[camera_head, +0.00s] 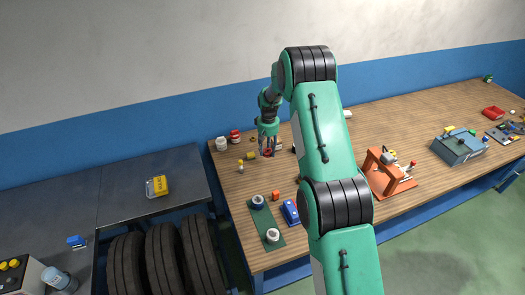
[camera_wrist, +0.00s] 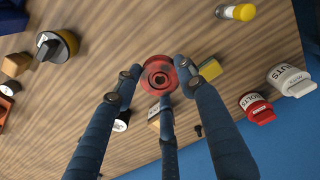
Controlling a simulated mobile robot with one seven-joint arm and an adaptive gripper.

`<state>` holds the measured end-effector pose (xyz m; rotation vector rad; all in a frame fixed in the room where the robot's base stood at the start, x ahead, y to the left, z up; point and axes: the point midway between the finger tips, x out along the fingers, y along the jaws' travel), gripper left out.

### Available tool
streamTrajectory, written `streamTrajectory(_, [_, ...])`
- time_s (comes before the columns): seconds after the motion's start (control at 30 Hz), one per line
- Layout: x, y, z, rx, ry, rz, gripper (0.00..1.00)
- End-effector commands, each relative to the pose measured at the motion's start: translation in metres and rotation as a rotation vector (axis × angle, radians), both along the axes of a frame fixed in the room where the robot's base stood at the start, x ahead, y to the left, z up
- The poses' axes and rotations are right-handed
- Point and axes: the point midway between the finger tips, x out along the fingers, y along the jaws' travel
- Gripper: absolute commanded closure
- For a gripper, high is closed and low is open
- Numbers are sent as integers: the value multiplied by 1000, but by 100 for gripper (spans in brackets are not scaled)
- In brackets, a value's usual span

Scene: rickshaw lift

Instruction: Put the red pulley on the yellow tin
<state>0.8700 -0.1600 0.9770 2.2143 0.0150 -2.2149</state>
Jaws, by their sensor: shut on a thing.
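The red pulley (camera_wrist: 158,76) is a round grooved disc with a dark centre hole. It sits between the fingertips of my gripper (camera_wrist: 157,72), which is shut on it. In the head view my gripper (camera_head: 268,148) is over the far left part of the wooden bench, and the pulley (camera_head: 268,153) shows as a small red spot under it. Its height above the bench is hard to tell.
White (camera_wrist: 291,80) and red (camera_wrist: 256,107) labelled containers stand near the fingers on the wooden bench (camera_head: 330,150). A yellow-capped jar (camera_wrist: 237,12) lies nearby. A green mat (camera_head: 265,220) holds round parts. An orange press (camera_head: 385,172) stands right. The metal bench (camera_head: 120,195) is mostly clear around the yellow box.

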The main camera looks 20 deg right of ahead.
Motion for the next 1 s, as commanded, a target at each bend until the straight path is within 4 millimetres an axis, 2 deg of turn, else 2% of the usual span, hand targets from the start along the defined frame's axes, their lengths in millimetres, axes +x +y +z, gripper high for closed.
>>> streamTrajectory(0.33, [0,4,0,0,0,2,86])
streamTrajectory(0.53, [0,31,3,0,-1,12,86])
streamTrajectory(0.67, [-1,66,5,0,-1,25,86])
streamTrajectory(0.77, [-4,101,6,0,1,38,86])
streamTrajectory(1.0, [-21,197,11,0,2,72,86])
